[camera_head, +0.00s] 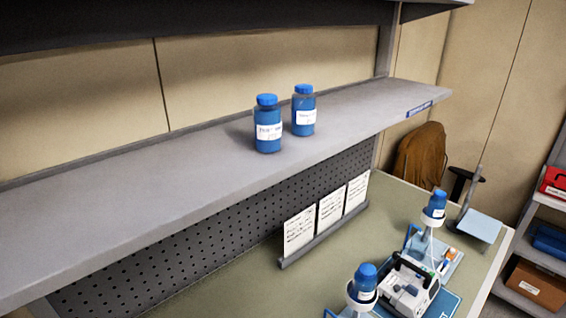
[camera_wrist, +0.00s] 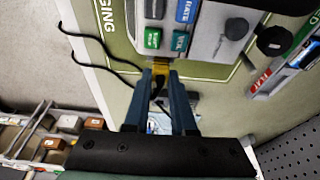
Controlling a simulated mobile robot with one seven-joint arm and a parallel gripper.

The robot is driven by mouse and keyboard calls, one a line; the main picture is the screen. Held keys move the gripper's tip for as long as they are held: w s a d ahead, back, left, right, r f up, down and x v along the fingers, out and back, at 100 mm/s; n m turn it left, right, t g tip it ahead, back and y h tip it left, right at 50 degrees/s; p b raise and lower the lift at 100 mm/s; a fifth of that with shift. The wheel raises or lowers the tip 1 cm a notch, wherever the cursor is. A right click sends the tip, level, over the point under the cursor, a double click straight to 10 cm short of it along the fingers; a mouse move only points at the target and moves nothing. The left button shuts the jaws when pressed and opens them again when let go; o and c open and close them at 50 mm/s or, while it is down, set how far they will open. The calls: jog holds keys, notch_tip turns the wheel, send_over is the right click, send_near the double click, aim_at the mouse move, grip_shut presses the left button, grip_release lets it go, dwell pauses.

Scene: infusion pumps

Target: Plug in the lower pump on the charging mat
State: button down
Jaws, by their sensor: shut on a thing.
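In the wrist view my gripper (camera_wrist: 160,80) is shut on a small yellow piece (camera_wrist: 160,66), which looks like a plug. A dark cable (camera_wrist: 100,62) runs left from near it. Right at the fingertips is the lower edge of a grey pump (camera_wrist: 215,38) with green and blue buttons. I cannot tell whether the yellow piece is seated in the pump or just touching it. The pump lies on a green charging mat (camera_wrist: 118,45) with a pale border and lettering ending in "GING". My gripper is not visible in the head view.
In the head view, a white device (camera_head: 405,288) stands on the bench between two blue-capped bottles in holders, the near one (camera_head: 364,285) and far one (camera_head: 435,208). Two blue bottles stand on the shelf (camera_head: 180,185) above. Label cards (camera_head: 330,212) stand near the perforated back panel.

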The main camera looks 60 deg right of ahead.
jog(key=shift+f, duration=0.65)
dwell(0.7)
jog(key=shift+c, duration=1.3)
grip_release()
jog(key=shift+r+p, duration=3.45)
jog(key=shift+r, duration=0.05)
